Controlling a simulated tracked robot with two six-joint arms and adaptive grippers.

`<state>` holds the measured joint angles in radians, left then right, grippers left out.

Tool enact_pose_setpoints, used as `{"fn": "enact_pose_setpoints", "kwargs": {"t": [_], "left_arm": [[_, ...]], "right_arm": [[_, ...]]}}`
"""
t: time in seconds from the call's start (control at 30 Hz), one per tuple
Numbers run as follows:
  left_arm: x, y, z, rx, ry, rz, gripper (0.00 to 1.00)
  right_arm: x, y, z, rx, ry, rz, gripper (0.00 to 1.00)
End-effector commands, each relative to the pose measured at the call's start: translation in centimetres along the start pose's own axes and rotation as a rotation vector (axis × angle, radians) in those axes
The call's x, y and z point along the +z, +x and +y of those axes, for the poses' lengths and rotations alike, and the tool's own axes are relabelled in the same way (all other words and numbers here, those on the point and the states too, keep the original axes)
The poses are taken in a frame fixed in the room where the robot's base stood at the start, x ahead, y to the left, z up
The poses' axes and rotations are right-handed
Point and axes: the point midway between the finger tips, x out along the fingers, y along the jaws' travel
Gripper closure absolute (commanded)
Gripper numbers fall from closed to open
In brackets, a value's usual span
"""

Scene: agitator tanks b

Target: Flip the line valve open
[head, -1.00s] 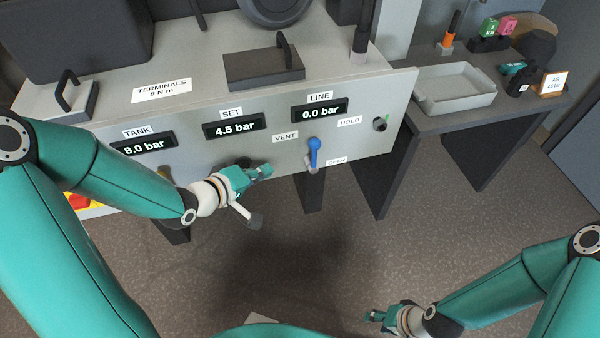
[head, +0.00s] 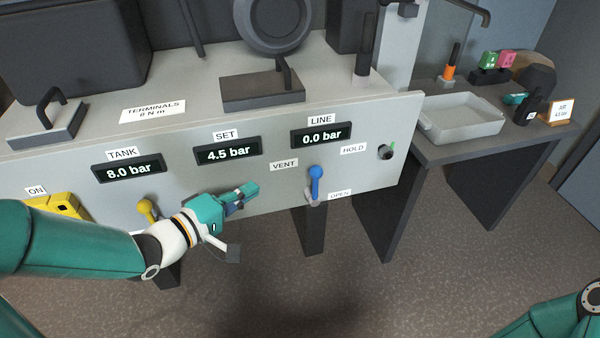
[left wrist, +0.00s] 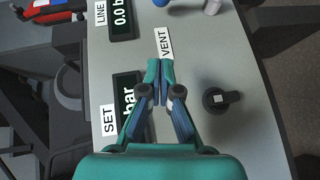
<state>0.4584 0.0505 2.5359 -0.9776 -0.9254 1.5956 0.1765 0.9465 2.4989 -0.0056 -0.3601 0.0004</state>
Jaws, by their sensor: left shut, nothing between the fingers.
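The line valve's blue lever (head: 315,183) sits on the grey panel below the LINE display (head: 321,135), which reads 0.0 bar. The lever stands roughly upright, between the VENT label (head: 284,165) and the OPEN label (head: 340,195). In the left wrist view only a bit of blue (left wrist: 161,2) shows at the top edge. My left gripper (head: 251,188) is shut and empty in front of the panel, left of the lever and apart from it. In the left wrist view its fingertips (left wrist: 160,66) meet beside the VENT label. My right gripper is out of view.
A black knob (left wrist: 220,101) protrudes from the panel beside my left fingers. A yellow handle (head: 147,209) is below the TANK display (head: 129,168), which reads 8.0 bar. The SET display (head: 228,150) reads 4.5 bar. A side table with a grey tray (head: 466,122) stands right.

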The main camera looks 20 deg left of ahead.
Motion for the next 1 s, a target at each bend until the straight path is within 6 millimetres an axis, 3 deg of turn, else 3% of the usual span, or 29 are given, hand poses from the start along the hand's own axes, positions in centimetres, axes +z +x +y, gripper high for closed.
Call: {"fn": "enact_pose_setpoints", "kwargs": {"t": [0.37,0.43,0.73,1.0], "left_arm": [[0.0,2.1,0.7,-0.004,-0.005,-0.002,1.0],[0.1,3.6,-0.2,0.0,0.002,-0.003,1.0],[0.1,10.0,-0.2,0.001,0.002,-0.001,1.0],[2.6,12.2,-0.1,-0.001,0.001,-0.001,1.0]], "right_arm": [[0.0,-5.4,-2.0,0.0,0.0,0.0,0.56],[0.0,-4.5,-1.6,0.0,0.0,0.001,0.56],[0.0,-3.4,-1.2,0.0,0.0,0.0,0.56],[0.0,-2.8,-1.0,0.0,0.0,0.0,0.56]]}}
